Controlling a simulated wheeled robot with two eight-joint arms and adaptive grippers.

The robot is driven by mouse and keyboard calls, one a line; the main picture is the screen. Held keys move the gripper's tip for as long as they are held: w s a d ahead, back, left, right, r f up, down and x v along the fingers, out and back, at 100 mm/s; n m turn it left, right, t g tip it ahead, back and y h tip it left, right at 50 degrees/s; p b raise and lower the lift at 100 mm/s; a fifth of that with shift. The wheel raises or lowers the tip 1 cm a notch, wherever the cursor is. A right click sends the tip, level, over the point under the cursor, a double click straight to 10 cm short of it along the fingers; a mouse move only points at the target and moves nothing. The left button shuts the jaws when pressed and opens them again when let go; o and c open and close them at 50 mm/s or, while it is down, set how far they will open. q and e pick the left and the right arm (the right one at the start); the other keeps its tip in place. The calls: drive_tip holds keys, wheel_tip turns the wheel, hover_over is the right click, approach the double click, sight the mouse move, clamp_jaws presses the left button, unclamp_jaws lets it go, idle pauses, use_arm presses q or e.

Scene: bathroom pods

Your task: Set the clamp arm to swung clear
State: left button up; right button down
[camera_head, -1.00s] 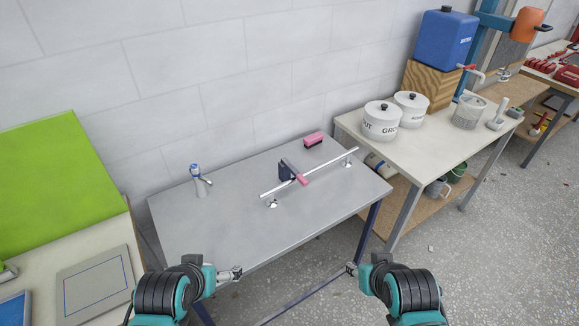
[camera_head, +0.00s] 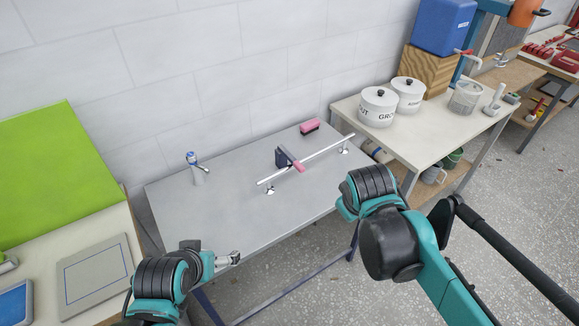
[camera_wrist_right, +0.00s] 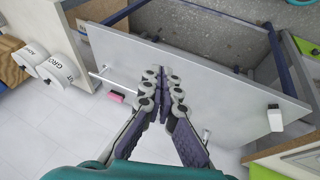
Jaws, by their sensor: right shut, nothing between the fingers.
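The clamp arm (camera_head: 291,160) is a dark upright block with a pink-ended lever, mounted on a silver rail (camera_head: 320,154) on the grey table (camera_head: 220,215). The pink end points across the rail towards the front right. My right gripper (camera_wrist_right: 161,76) is shut and empty in the right wrist view, above the table. It hides the clamp arm there; part of the rail (camera_wrist_right: 112,81) shows to its left.
A pink-and-black brush (camera_head: 309,126) lies behind the rail. A blue-and-white dispenser (camera_head: 195,167) stands at the table's back left. White lidded pots (camera_head: 378,106) stand on the right-hand bench. The table front is clear.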

sight(290, 157)
drive_tip(key=w+a+n+g+h, duration=0.1)
drive_tip(key=w+a+n+h, duration=0.1)
drive_tip(key=w+a+n, duration=0.5)
drive_tip(key=w+a+n+h, duration=0.1)
drive_tip(key=w+a+n, duration=0.2)
drive_tip(key=w, duration=0.8)
drive_tip(key=w+a+f+n+h, duration=0.2)
drive_tip(key=w+a+f+n, duration=0.2)
drive_tip(key=a+f, duration=0.1)
drive_tip(key=w+a+f+n+h+p, duration=0.1)
drive_tip(key=w+a+f+n, duration=0.2)
drive_tip(key=a, duration=0.5)
wheel_tip(290, 157, down, 2)
drive_tip(key=shift+w+a+f+n+h, duration=0.3)
drive_tip(key=shift+w+n+h, duration=0.1)
drive_tip(key=shift+n, duration=0.2)
drive_tip(key=w+d+r+b+x, duration=0.1)
drive_tip(key=r+b+x, duration=0.1)
drive_tip(key=x, duration=1.1)
drive_tip(key=shift+w+d+r+b, duration=0.15)
drive_tip(key=shift+d+b, duration=0.15)
drive_tip(key=shift+b, duration=0.3)
